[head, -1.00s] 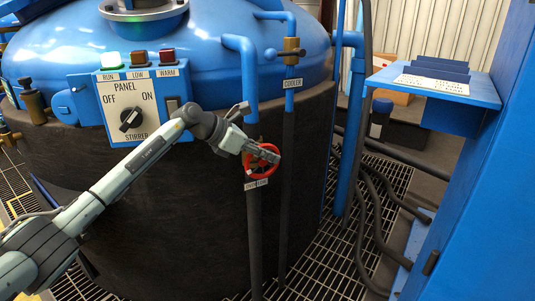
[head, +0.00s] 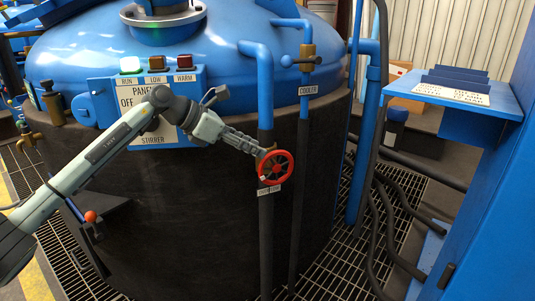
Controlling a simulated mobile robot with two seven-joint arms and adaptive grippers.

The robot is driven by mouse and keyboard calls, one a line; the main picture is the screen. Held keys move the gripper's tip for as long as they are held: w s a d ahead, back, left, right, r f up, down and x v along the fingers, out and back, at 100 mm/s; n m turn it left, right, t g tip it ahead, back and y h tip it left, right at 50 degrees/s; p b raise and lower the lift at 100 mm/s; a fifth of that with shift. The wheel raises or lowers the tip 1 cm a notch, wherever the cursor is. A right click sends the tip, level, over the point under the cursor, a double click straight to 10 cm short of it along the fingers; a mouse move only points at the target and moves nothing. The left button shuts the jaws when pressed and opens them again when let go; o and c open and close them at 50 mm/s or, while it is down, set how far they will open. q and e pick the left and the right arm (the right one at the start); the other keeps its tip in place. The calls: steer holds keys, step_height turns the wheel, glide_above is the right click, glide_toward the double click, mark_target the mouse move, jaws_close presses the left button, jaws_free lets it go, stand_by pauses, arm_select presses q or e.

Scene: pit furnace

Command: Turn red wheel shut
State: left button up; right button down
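The red wheel (head: 275,167) is a small spoked handwheel on the dark vertical pipe below a blue elbow pipe (head: 263,85). The wheel's face is mostly uncovered. My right gripper is not in view.
The stirrer panel (head: 100,105) on the blue-topped vessel (head: 90,50) is partly hidden by my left arm. The cooler valve (head: 307,58) and its pipe stand right of the wheel. A blue shelf (head: 455,95) juts out at the right. Grating and hoses lie below.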

mark_target(260, 164)
arm_select(q)
steer(key=shift+v, duration=0.9)
steer(key=shift+c, duration=0.2)
